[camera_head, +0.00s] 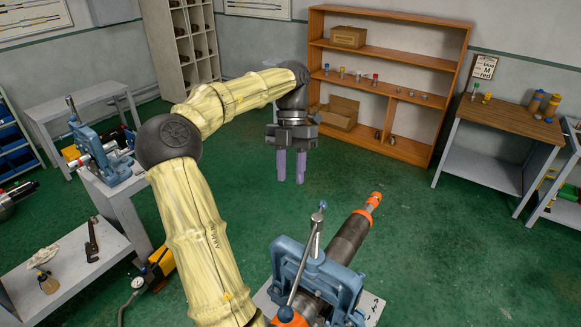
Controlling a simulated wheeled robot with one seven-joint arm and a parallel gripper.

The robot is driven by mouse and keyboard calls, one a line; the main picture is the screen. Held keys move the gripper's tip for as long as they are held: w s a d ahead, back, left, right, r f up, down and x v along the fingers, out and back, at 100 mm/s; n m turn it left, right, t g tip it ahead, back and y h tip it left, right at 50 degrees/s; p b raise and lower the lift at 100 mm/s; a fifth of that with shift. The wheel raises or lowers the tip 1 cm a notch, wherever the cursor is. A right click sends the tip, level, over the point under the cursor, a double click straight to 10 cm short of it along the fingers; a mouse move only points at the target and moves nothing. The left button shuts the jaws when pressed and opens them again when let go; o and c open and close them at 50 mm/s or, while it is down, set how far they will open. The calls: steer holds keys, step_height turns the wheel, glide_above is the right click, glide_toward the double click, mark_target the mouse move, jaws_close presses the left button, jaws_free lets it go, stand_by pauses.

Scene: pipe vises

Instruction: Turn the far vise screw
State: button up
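The far vise (103,158) is blue and stands on a grey bench at the left. Its screw with a thin bar handle (72,109) rises at its upper left, and a light pipe with red bands passes through it. A nearer blue vise (345,287) stands at the bottom centre. It has a tilted grey bar handle (303,260) and holds a dark pipe (350,238) with orange ends. My gripper (291,182) points down over the green floor, with its purple fingers apart and nothing between them. It is clear of both vises, well to the right of the far one.
My yellow-sleeved arm crosses the view between the far vise and my gripper. A low bench (65,290) at the lower left holds a wrench (92,240) and an oil can (47,283). A wooden shelf (395,57) stands at the back. The middle floor is open.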

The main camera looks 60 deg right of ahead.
steer(key=shift+d+r, duration=0.1)
steer(key=shift+r, duration=0.2)
steer(key=shift+f, duration=0.2)
steer(key=c, duration=0.6)
steer(key=f+n+b, duration=0.1)
steer(key=f+n, duration=0.1)
steer(key=w+a+f+n+b, duration=0.1)
steer(key=f+n, duration=0.1)
steer(key=a+f+n+b, duration=0.1)
steer(key=f+n, duration=0.1)
steer(key=shift+w+a+f, duration=0.1)
steer(key=shift+w+f, duration=0.1)
steer(key=shift+w, duration=0.15)
jaws_close()
steer(key=w+a+f+n+h+b, duration=0.1)
steer(key=w+a+f+n+b, duration=0.25)
steer(key=a+f+n, duration=0.4)
steer(key=w+a+f+n+h+b, duration=0.1)
steer(key=w+a+f+n+b, duration=0.3)
steer(key=f+n, duration=0.6)
steer(key=w+a+f+n+t+h+b, duration=0.1)
steer(key=a+f+n+t+b, duration=0.1)
steer(key=a+n, duration=1)
steer(key=w+a+f+n+t+h+b, duration=0.1)
steer(key=a+f+n+b, duration=0.4)
steer(key=a+n, duration=0.8)
steer(key=n+t, duration=0.1)
steer(key=n, duration=0.5)
steer(key=shift+w+f+t, duration=0.2)
steer(key=shift+t, duration=0.2)
